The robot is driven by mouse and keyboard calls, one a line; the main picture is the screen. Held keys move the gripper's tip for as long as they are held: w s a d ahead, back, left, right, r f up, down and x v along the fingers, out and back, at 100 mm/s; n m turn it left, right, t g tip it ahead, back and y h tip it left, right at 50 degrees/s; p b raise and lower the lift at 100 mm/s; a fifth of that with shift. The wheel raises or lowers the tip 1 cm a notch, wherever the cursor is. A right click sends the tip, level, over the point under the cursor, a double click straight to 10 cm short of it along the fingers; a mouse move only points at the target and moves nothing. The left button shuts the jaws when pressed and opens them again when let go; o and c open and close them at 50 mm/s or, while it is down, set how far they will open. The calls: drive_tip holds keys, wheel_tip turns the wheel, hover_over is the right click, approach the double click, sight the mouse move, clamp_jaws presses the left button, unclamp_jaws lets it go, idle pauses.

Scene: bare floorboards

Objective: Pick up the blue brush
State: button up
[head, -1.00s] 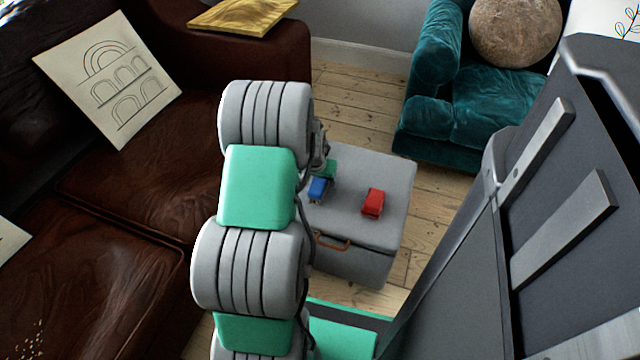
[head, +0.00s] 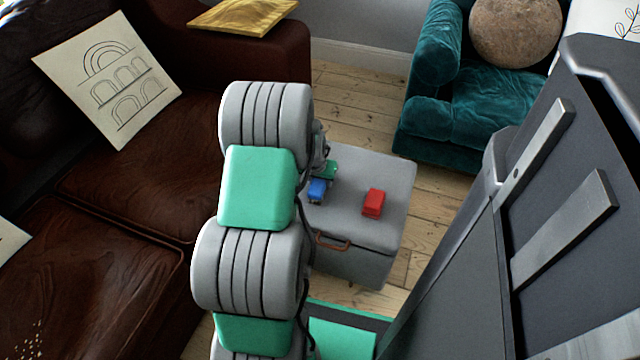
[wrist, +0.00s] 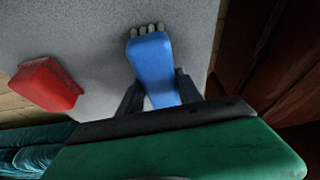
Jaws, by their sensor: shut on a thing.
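The blue brush (head: 317,188) is on or just above the grey box's top in the head view, beside my arm. In the wrist view the blue brush (wrist: 153,68) shows a smooth blue back, with pale bristle tufts at its far end. My gripper (wrist: 158,92) has its two dark fingers on either side of the brush, shut on it. In the head view my gripper (head: 326,172) is partly hidden behind my arm. I cannot tell whether the brush touches the surface.
A red block-like object (head: 373,202) lies on the grey box (head: 385,170), and shows left of the brush in the wrist view (wrist: 46,84). A brown leather sofa (head: 130,195) stands at left, a teal armchair (head: 475,100) behind right. Floorboards lie bare between.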

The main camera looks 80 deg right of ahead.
clamp_jaws()
drive_tip(key=shift+r+p, duration=0.3)
drive_tip(key=shift+r, duration=0.25)
wheel_tip(320, 180, up, 4)
drive_tip(key=shift+f+p, duration=0.25)
drive_tip(key=shift+p, duration=0.85)
drive_tip(key=a+r, duration=0.1)
drive_tip(key=s+a+r+p, duration=0.1)
drive_tip(key=r, duration=0.1)
drive_tip(key=a+r+p, duration=0.1)
drive_tip(key=shift+s+a+r, duration=0.1)
drive_tip(key=shift+s+r, duration=0.1)
drive_tip(key=shift+s, duration=0.1)
drive_tip(key=s+a+r+p, duration=0.1)
drive_tip(key=s+a+r, duration=0.1)
drive_tip(key=a, duration=0.2)
drive_tip(key=s+a+r+p, duration=0.2)
drive_tip(key=a, duration=0.3)
drive_tip(key=shift+s+a+r, duration=0.2)
drive_tip(key=shift+s+r, duration=0.05)
drive_tip(key=shift+s, duration=0.05)
